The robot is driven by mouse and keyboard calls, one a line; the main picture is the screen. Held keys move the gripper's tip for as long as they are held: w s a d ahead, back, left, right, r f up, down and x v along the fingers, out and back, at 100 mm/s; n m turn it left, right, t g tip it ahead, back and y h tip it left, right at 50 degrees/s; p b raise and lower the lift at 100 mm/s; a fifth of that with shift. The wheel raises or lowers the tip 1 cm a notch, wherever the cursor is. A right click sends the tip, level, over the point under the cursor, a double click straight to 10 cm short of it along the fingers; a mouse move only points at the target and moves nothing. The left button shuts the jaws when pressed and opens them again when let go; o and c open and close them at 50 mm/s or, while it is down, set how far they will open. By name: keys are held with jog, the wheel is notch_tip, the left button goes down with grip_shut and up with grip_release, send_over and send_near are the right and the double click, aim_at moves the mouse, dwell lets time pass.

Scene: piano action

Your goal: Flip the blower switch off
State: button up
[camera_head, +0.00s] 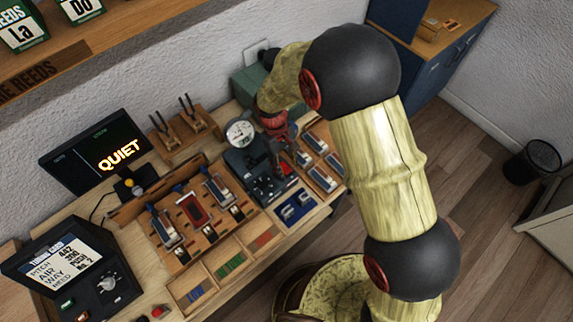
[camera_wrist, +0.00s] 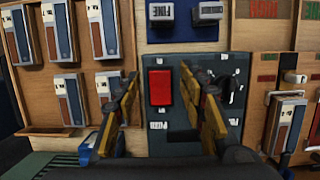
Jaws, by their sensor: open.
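A red rectangular switch (camera_wrist: 160,88) sits on a dark grey panel (camera_wrist: 178,140) in the wrist view, with small white labels around it that I cannot read clearly. I cannot tell which way the switch is set. My gripper (camera_wrist: 159,76) is open and empty, its two brassy fingers on either side of the switch in the picture. I cannot tell whether they touch the panel. In the head view my gripper (camera_head: 279,155) is over the dark panel unit (camera_head: 262,187), partly covering it.
A round white gauge (camera_head: 240,132) stands at the panel's back. A blue tray (camera_head: 283,217) with grey-topped blocks adjoins the panel. Wooden racks with reed parts (camera_wrist: 61,92) flank it. A screen (camera_head: 98,155) reads QUIET.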

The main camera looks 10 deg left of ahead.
aim_at(284, 170)
jog(key=v, duration=1.2)
dwell(0.3)
jog(key=s+d+r+m+t+b, duration=0.2)
jog(key=s+d+r, duration=0.3)
jog(key=d, duration=0.4)
jog(key=s+d+r+m+t+y+b, duration=0.1)
jog(key=s+d+r+m+t+b, duration=0.2)
jog(key=d, duration=0.7)
jog(key=s+d+r+m+t+y+b, duration=0.1)
jog(key=s+d+r+m+t+b, duration=0.1)
jog(key=s+d+r, duration=0.4)
jog(key=s+d+m+b, duration=0.1)
jog(key=s+d+m, duration=0.1)
jog(key=d, duration=0.2)
jog(key=shift+r+m+t, duration=0.3)
jog(key=shift+m, duration=0.1)
jog(key=shift+s, duration=0.2)
